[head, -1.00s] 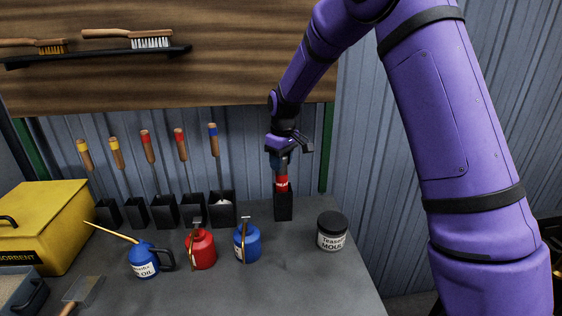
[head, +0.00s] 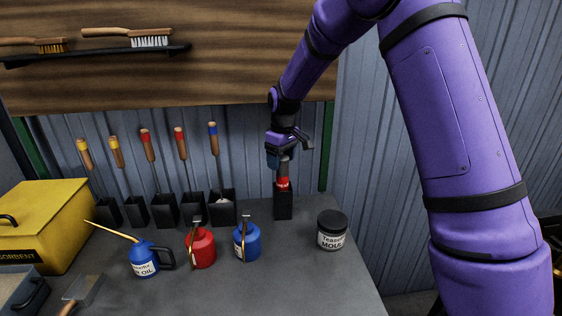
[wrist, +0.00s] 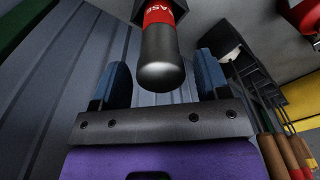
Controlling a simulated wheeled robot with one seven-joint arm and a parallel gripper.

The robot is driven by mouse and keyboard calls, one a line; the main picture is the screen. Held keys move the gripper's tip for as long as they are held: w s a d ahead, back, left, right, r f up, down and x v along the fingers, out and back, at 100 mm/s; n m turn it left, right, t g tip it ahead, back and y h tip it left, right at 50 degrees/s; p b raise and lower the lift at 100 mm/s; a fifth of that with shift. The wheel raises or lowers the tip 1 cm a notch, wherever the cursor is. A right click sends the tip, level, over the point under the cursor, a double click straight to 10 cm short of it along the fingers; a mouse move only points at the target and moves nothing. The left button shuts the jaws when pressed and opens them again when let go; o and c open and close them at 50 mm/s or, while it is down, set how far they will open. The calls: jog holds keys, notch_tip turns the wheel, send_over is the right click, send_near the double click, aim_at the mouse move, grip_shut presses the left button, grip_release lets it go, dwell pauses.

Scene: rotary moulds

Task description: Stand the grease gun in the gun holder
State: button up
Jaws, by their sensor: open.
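The grease gun (head: 284,180), dark grey with a red label band, stands upright in the black gun holder (head: 283,205) at the back right of the bench. Its lower part is hidden inside the holder. In the wrist view the rounded end of the grease gun (wrist: 163,70) lies between and just beyond the blue fingertips, with gaps on both sides. My gripper (head: 285,160) is open above the grease gun; in the wrist view my gripper's fingers (wrist: 162,80) are apart and hold nothing.
Several black holders (head: 165,210) with wooden-handled tools line the back wall to the left. A red oil can (head: 203,250), a blue can (head: 250,243) and a spouted blue oil can (head: 143,262) stand in front. A black-lidded jar (head: 332,222) stands right. The front right bench is clear.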

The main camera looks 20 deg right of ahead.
jog(key=r, duration=0.9)
jog(key=shift+s+d+r, duration=0.15)
jog(key=shift+d+r, duration=0.05)
jog(key=shift+d, duration=0.05)
jog(key=shift+r, duration=0.25)
jog(key=shift+s+r, duration=0.15)
jog(key=shift+r, duration=0.05)
jog(key=s+d+r+m+t, duration=0.1)
jog(key=s+d+r+m, duration=0.1)
jog(key=s+r, duration=0.55)
jog(key=s+d+r+m+t, duration=0.15)
jog(key=s+r, duration=0.25)
jog(key=s, duration=0.6)
jog(key=s+d+m+t, duration=0.1)
jog(key=s, duration=1)
jog(key=s+d+f+m+t, duration=0.1)
jog(key=s+d+m, duration=0.1)
jog(key=s, duration=0.9)
jog(key=shift+f, duration=0.25)
